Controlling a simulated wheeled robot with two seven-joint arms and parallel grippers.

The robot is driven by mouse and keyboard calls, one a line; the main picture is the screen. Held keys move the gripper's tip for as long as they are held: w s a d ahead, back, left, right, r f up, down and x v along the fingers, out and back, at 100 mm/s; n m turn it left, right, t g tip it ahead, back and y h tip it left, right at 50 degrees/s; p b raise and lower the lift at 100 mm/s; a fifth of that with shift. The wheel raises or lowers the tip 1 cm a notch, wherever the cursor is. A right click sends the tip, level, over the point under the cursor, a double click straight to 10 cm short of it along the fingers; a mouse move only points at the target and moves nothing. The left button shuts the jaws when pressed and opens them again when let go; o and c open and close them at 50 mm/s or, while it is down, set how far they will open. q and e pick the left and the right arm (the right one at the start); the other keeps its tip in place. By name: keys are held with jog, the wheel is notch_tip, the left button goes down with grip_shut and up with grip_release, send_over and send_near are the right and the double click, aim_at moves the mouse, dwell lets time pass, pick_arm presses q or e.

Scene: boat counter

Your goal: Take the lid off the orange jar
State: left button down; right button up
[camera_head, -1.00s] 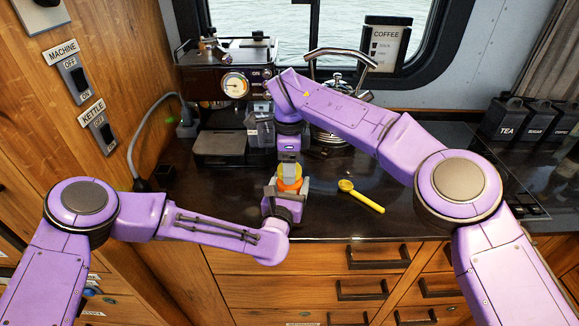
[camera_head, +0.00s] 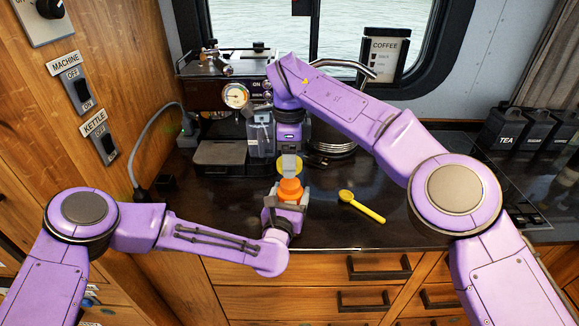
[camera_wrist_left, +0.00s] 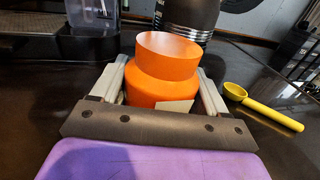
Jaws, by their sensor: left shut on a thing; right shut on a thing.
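The orange jar (camera_head: 290,190) stands upright on the dark counter near its front edge. My left gripper (camera_head: 286,198) is shut around its body; in the left wrist view its fingers (camera_wrist_left: 162,92) flank the jar (camera_wrist_left: 165,75). The jar's neck is bare there, with no lid on it. The yellow lid (camera_head: 289,170) is held by my right gripper (camera_head: 290,160), just above the jar in the head view. The right gripper and lid are outside the left wrist view. The gripper hides part of the lid.
A yellow scoop (camera_head: 360,206) lies on the counter right of the jar; it also shows in the left wrist view (camera_wrist_left: 265,108). The coffee machine (camera_head: 215,95) and a dark kettle (camera_head: 330,140) stand behind. Canisters (camera_head: 505,130) are at the far right.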

pick_arm(q)
grip_release()
